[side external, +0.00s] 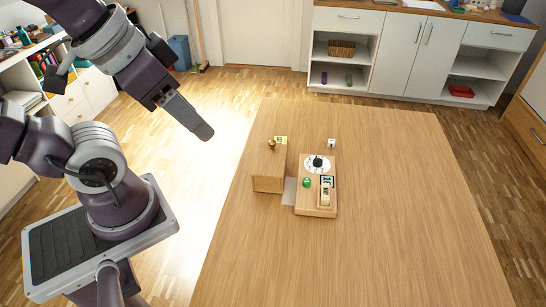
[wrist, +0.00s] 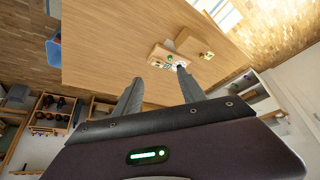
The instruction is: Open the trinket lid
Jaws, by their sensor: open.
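A small wooden box (side external: 269,170) stands on the table, left of a wooden board. A gold knob (side external: 271,144) shows at the far end of its top; I cannot tell whether this top is the trinket lid. The box also shows in the wrist view (wrist: 188,43), with the knob (wrist: 208,56) at its near right. My gripper (side external: 205,132) is raised to the left of the box, apart from it. In the wrist view my two fingers (wrist: 160,84) are spread with nothing between them.
The wooden board (side external: 318,208) carries a white dial (side external: 317,163), a green knob (side external: 307,182) and a pale block (side external: 326,192). A small white cube (side external: 332,143) lies behind it. The table (side external: 400,200) is clear to the right. White cabinets (side external: 400,50) stand behind.

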